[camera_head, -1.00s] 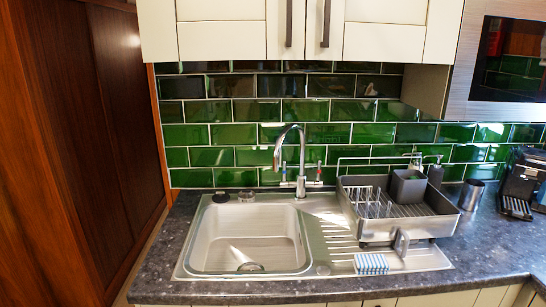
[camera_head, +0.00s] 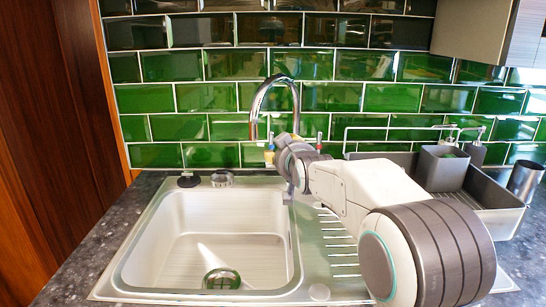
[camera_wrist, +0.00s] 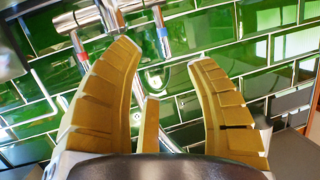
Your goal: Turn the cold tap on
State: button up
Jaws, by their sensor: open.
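The chrome tap (camera_head: 256,105) rises behind the sink, its spout arching up. It has a lever on each side. The right lever (camera_head: 319,138) has a reddish mark. The left lever (camera_head: 271,139) looks blue-marked and is partly hidden by my gripper (camera_head: 268,156). In the wrist view, my gripper (camera_wrist: 165,54) is open and empty, its yellow fingers apart. A thin chrome lever with a blue mark (camera_wrist: 162,33) shows just beyond the gap between the fingertips. Another lever (camera_wrist: 79,48) lies left of the fingers. Contact cannot be made out.
The steel sink basin (camera_head: 215,230) is empty, left of my arm. A dish rack (camera_head: 500,192) with a grey cup holder (camera_head: 441,168) stands right. Soap dispensers (camera_head: 477,145) are behind it. Green wall tiles (camera_head: 390,97) close off the back.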

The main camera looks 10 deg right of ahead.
aim_at(273, 137)
jog(key=shift+w+f+t+b, duration=0.2)
jog(key=shift+w+t, duration=0.25)
jog(key=shift+w, duration=1.9)
jog(key=shift+w+f+t+b, duration=0.2)
jog(key=shift+w+t, duration=0.3)
jog(key=shift+w, duration=1.8)
jog(key=shift+w+f+t+b, duration=0.15)
jog(key=shift+w+t, duration=0.3)
jog(key=shift+w, duration=1.9)
jog(key=shift+c, duration=0.2)
jog(key=shift+r, duration=0.1)
grip_shut()
